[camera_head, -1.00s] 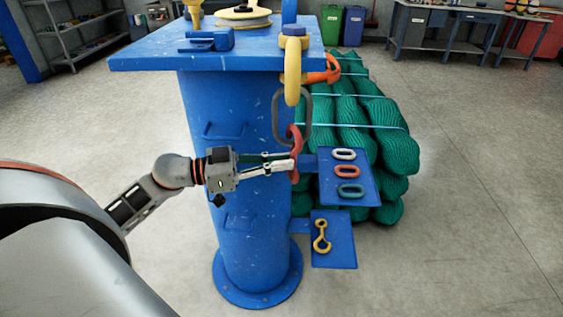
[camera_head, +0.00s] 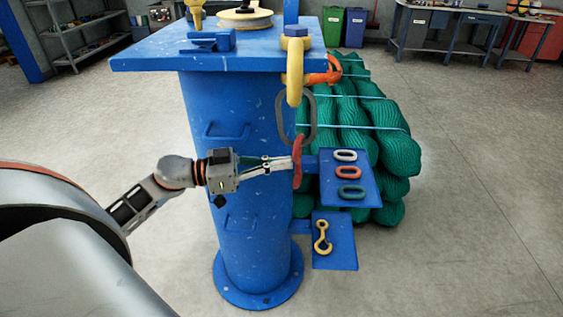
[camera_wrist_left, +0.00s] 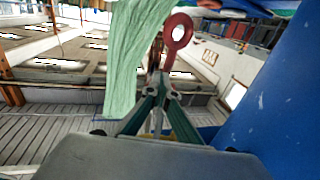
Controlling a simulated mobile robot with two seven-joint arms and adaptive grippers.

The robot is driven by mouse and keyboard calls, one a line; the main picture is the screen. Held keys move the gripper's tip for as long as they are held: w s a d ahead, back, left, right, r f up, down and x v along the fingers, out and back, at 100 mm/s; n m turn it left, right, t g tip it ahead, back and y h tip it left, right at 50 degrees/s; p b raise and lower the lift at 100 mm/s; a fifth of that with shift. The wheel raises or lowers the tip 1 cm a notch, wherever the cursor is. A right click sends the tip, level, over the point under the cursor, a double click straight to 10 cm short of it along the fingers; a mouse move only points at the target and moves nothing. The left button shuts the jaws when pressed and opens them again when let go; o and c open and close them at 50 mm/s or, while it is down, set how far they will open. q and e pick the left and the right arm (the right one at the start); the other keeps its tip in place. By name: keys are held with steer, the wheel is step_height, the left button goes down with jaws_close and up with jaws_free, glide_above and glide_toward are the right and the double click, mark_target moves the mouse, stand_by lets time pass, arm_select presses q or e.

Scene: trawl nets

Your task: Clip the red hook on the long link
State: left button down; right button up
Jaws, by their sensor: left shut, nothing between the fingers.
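The red hook (camera_head: 297,163) hangs upright at the lower end of the long grey link (camera_head: 311,118), beside the blue post. Their outlines overlap, but I cannot tell whether the hook is clipped around the link. The link hangs from a thick yellow hook (camera_head: 294,80) at the table edge. My left gripper (camera_head: 289,162) reaches from the left, its fingertips at the red hook. Its fingers are shut with nothing between them; whether they touch the hook is unclear. The left wrist view shows the red hook's ring (camera_wrist_left: 179,32) beyond the fingers (camera_wrist_left: 163,98). My right gripper is out of view.
A blue shelf (camera_head: 368,190) right of the post carries white, orange and green links. A lower blue plate (camera_head: 345,255) holds a yellow fitting (camera_head: 322,238). Green net bundles (camera_head: 385,150) stand behind. An orange hook (camera_head: 325,75) sits by the table edge. Floor at right is clear.

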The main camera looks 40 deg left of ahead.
arm_select(q)
steer(key=shift+f, duration=0.3)
steer(key=shift+w+a+f, duration=0.1)
steer(key=shift+a+f, duration=0.05)
steer(key=shift+f, duration=0.15)
steer(key=shift+a+f, duration=0.1)
steer(key=shift+f, duration=0.1)
steer(key=shift+f, duration=0.1)
stand_by(0.5)
steer(key=s+d+f+n+t+y, duration=0.4)
steer(key=d+n+y, duration=0.5)
steer(key=y, duration=0.3)
steer(key=shift+s+f+t+y, duration=0.2)
steer(key=shift+s+t+y, duration=0.3)
steer(key=shift+s, duration=0.7)
